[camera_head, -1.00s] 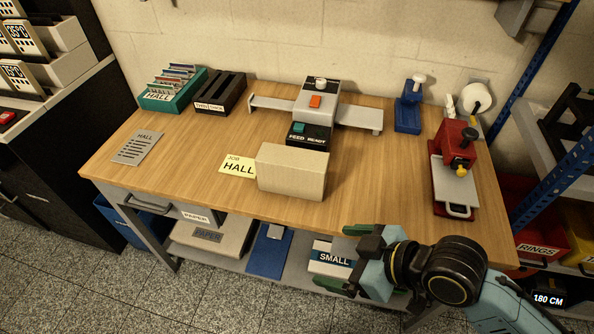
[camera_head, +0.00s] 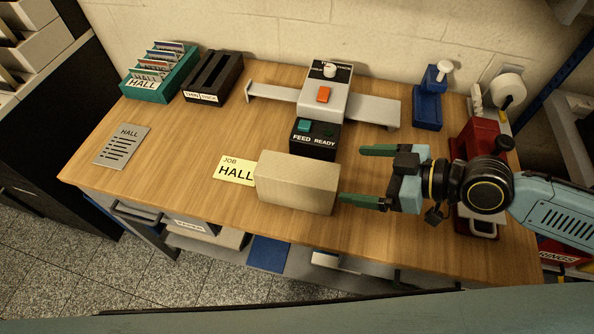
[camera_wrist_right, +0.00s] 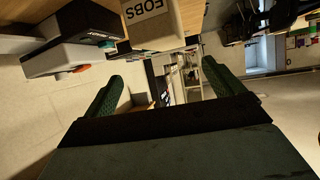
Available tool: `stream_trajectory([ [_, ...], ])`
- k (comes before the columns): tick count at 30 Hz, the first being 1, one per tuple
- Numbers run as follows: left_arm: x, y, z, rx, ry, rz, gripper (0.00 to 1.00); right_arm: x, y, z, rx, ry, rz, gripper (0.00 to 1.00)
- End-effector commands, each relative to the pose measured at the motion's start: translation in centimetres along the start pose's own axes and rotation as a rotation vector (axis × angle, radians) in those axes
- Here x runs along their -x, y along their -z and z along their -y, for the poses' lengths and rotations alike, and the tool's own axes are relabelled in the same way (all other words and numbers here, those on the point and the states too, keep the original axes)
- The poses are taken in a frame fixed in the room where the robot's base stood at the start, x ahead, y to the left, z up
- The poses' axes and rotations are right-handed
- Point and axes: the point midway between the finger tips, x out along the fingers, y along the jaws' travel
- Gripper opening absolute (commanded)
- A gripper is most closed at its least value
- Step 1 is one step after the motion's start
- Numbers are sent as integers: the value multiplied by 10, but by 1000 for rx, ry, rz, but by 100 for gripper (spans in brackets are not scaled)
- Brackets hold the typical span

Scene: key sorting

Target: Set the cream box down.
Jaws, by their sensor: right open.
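The cream box (camera_head: 296,182) rests on the wooden table (camera_head: 190,165) near its front edge, just right of the yellow HALL job card (camera_head: 234,170). My right gripper (camera_head: 370,175) is open and empty to the right of the box. Its dark green fingers point left toward the box. The nearer fingertip is close to the box's right end; I cannot tell whether they touch. In the right wrist view both fingers (camera_wrist_right: 165,95) stand apart with nothing between them. My left gripper is not in view.
Behind the box stands the grey feed machine (camera_head: 325,95) with its black FEED READY panel (camera_head: 313,138). A red press (camera_head: 480,135) is behind my right wrist. A blue stand (camera_head: 428,108) is at the back right. Left of the job card, the table is mostly clear.

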Motion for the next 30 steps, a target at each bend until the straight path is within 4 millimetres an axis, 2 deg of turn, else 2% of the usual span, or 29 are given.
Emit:
stream_trajectory([
  [1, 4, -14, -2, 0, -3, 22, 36, -8, 3, 1, -2, 1, -5, 93],
  [3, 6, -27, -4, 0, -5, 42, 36, -19, 3, 1, -2, 1, -5, 93],
  [7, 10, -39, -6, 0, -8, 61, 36, -39, 2, 1, -2, 1, -4, 93],
  [11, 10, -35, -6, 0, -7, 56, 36, -56, 2, 1, 0, 0, -3, 93],
  [19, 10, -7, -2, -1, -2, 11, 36, -71, 2, 2, 0, 0, -2, 93],
  [30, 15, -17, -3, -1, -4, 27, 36, -115, 5, 6, 0, 0, -2, 93],
])
